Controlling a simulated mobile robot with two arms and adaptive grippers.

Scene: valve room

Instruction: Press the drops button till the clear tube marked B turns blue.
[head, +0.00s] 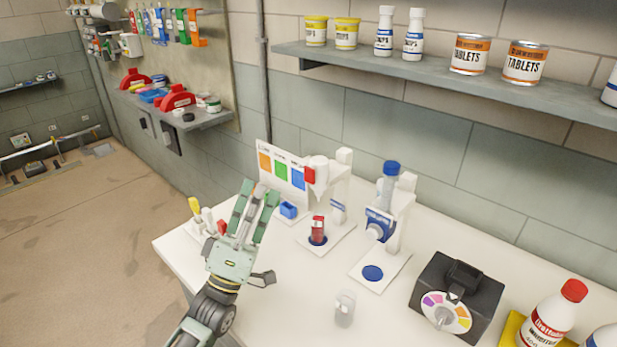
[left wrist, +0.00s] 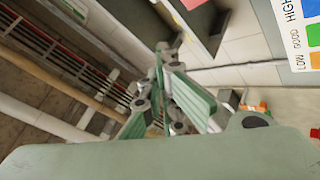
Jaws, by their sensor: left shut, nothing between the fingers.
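My left gripper (head: 258,198) is held up over the left part of the white bench, its fingers upright. It is empty and also shows in the left wrist view (left wrist: 172,62). To its right is a white dispenser (head: 318,170) with a red part on its side. A small red tube (head: 318,230) stands on a dark blue spot below it. A clear cup or tube (head: 345,308) stands in front. I cannot read a B mark. My right gripper is out of view.
A colour chart (head: 281,168) stands behind my gripper; its edge shows in the left wrist view (left wrist: 298,35). A black box with a colour dial (head: 446,312) and bottles (head: 552,315) stand at the right. A grey shelf (head: 430,72) hangs above.

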